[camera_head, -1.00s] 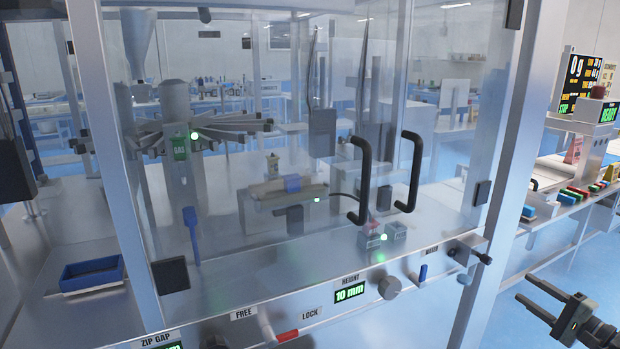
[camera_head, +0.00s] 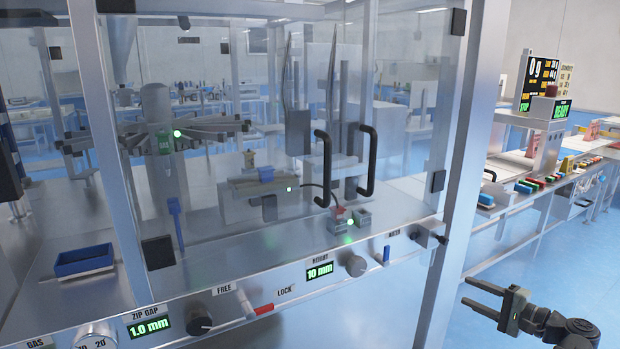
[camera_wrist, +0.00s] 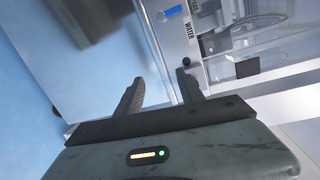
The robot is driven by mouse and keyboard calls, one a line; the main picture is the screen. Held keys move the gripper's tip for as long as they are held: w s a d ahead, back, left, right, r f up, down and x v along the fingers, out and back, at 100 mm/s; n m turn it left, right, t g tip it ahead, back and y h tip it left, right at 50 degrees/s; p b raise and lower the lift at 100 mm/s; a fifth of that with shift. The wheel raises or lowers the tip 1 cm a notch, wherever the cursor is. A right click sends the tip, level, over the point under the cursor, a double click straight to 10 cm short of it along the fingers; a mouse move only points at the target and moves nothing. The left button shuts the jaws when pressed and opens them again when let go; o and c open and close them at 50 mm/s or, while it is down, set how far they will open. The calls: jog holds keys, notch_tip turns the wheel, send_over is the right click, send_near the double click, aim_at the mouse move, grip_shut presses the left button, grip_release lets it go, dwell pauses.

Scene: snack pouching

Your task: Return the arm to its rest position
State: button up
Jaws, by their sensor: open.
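My gripper (camera_head: 481,297) is at the lower right of the head view, out in front of the machine's right frame post. Its two dark fingers point left, stand apart and hold nothing. In the wrist view the open fingers (camera_wrist: 160,90) point toward the machine's front edge, where a blue knob (camera_wrist: 172,13) and a WATER label show. I cannot tell the exact distance to the machine, but no contact shows.
The machine's clear doors with black handles (camera_head: 366,160) are closed. The front panel has a red lever (camera_head: 264,309) between FREE and LOCK, and a HEIGHT display (camera_head: 320,270) reading 10 mm. A second bench (camera_head: 485,218) stands at right. Blue floor (camera_head: 560,260) is open beside my arm.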

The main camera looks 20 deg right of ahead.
jog(key=w+a+f+n+g, duration=0.2)
jog(key=w+a+f+g, duration=0.15)
jog(key=a, duration=0.45)
jog(key=w+a+f+n+g+y, duration=0.1)
jog(key=w+a+f+n+g, duration=0.15)
jog(key=a+f, duration=0.45)
jog(key=w+a+f+n+g, duration=0.3)
jog(key=a+g, duration=0.1)
jog(key=a, duration=0.6)
jog(key=s+a+f+n+g+h, duration=0.2)
jog(key=a+f+n+g+h, duration=0.15)
jog(key=a, duration=0.55)
jog(key=s+a+f+n+g+h, duration=0.1)
jog(key=a+f+n+g+h, duration=0.25)
jog(key=a, duration=0.55)
notch_tip(320, 180, up, 27)
jog(key=t+p, duration=0.1)
jog(key=p, duration=2.6)
jog(key=shift+d+r+n+t, duration=0.15)
jog(key=shift+d+n+t, duration=0.15)
jog(key=shift+n, duration=0.15)
